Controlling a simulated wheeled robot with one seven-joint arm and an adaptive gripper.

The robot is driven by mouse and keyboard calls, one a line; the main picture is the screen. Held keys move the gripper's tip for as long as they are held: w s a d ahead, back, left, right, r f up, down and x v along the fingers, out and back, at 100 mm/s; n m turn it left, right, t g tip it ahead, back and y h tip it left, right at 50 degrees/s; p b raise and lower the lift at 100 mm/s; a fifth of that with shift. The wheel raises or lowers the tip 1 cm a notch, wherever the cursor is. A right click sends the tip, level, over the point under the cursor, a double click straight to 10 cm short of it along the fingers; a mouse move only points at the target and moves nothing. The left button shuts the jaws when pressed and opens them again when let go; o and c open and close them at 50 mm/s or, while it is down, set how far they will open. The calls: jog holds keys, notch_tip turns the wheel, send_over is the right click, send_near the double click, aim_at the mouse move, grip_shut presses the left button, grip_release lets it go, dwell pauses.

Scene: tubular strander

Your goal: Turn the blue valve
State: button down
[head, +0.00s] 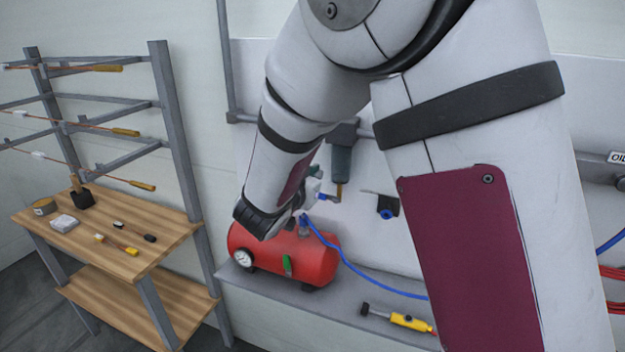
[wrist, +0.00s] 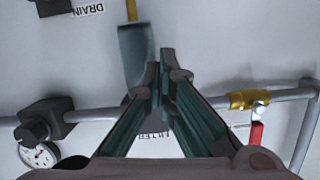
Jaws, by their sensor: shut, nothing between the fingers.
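A small blue valve handle (head: 327,197) sits beside the brass stem (head: 339,190) under a grey-green filter bowl (head: 341,163) in the head view. In the wrist view the filter bowl (wrist: 135,52) and its brass stem (wrist: 131,10) show upside down, and I see no blue handle there. My gripper (wrist: 161,72) is shut and empty, its fingertips just beside the bowl in the picture. Whether they touch it I cannot tell. In the head view my arm hides most of the gripper.
A red compressor (head: 290,252) with a blue hose stands on a grey shelf (head: 335,315). A wooden rack (head: 125,250) is at left. Another small blue part (head: 386,213) hangs further right. A pipe, gauge (wrist: 38,155) and red-handled valve (wrist: 256,134) lie near the gripper.

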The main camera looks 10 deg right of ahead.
send_over(325, 197)
jog(key=a, duration=0.1)
jog(key=f, duration=0.5)
jog(key=shift+s+a+f+p, duration=0.1)
jog(key=shift+s+a+p, duration=0.2)
jog(key=shift+a, duration=0.1)
jog(key=shift+w+a+f+n, duration=0.1)
jog(key=shift+a+f+n, duration=0.05)
jog(key=shift+f, duration=0.25)
jog(key=shift+w+a+f+n, duration=0.1)
jog(key=shift+f+n, duration=0.05)
jog(key=shift+f, duration=0.2)
jog(key=shift+p, duration=0.3)
